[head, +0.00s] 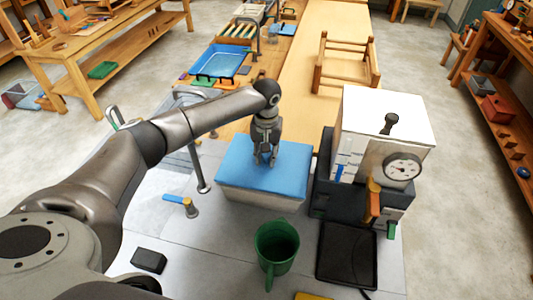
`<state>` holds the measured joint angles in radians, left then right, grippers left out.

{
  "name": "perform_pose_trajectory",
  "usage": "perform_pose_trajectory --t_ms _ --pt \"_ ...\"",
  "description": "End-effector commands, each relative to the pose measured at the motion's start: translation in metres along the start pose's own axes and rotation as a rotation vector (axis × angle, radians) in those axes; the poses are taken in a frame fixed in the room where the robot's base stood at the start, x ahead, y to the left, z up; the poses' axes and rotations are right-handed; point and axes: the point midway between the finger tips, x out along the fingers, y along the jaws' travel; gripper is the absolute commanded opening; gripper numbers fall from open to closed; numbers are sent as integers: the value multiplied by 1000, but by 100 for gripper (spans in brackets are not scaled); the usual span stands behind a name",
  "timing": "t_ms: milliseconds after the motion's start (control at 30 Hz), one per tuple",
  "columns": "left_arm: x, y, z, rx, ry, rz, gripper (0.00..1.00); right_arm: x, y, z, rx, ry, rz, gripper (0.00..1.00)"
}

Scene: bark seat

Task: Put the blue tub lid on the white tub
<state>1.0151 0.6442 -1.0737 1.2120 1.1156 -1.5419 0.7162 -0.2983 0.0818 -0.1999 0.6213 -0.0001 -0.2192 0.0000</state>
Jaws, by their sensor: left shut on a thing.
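The blue tub lid (289,169) is a flat blue rectangle. It lies over the top of the white tub (262,198), whose pale front wall shows below the lid's front edge. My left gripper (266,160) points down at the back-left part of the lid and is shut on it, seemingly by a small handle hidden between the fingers. From this view I cannot tell whether the lid rests fully on the rim or hangs just above it. My right gripper is not in view.
A white machine with a gauge (403,167) stands close to the tub's right. A green mug (277,247) stands in front. A tap-like fitting with a blue handle (183,202) is at the left, and a black block (148,260) lies nearer. The wooden bench (300,80) extends behind.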

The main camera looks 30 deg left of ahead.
Motion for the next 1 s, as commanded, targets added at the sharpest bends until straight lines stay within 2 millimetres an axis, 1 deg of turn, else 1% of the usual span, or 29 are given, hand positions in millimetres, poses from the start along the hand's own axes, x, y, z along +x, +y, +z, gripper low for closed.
perform_pose_trajectory --t_ms 100,533,1000 --pt "-1 0 0 0 0 0 0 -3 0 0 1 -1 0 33" --pt "1 0 0 0 0 0 0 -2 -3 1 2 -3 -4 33" --pt "10 0 0 0 0 0 0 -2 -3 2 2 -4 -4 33"
